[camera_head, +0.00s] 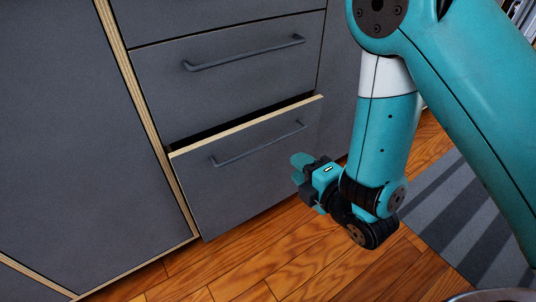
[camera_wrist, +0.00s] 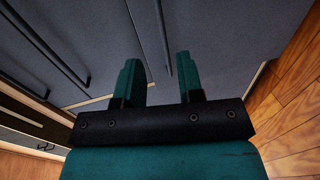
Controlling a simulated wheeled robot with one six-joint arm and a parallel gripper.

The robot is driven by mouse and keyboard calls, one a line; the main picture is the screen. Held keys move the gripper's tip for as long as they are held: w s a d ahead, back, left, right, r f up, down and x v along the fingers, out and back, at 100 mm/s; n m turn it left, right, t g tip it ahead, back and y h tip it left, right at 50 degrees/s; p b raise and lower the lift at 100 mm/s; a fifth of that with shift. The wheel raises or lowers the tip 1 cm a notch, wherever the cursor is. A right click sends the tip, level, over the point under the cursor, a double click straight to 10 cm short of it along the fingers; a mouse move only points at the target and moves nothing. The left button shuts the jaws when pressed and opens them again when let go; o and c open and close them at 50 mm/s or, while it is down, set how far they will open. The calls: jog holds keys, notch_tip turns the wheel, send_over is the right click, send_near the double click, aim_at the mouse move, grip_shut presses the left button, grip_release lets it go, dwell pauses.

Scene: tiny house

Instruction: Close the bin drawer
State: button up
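The bin drawer (camera_head: 245,170) is the bottom grey drawer in the head view. It stands slightly open, with its pale wooden top edge forward of the cabinet and a dark gap behind it. Its bar handle (camera_head: 258,146) runs along the upper part of the front. My gripper (camera_head: 299,170) is close to the right part of the drawer front, low above the floor; I cannot tell whether it touches. In the wrist view my gripper (camera_wrist: 158,80) has its two teal fingers apart with nothing between them. The grey drawer front (camera_wrist: 222,45) shows beyond them.
Another drawer (camera_head: 225,75) above is shut, with its own bar handle (camera_head: 245,54). A tall grey cabinet panel (camera_head: 75,130) is on the left. The wooden floor (camera_head: 270,262) in front is clear. A striped grey rug (camera_head: 455,215) lies at the right.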

aim_at(270, 144)
jog(key=b+x, duration=0.5)
jog(key=x, duration=0.8)
jog(key=shift+b, duration=0.4)
jog(key=shift+c, duration=0.3)
grip_shut()
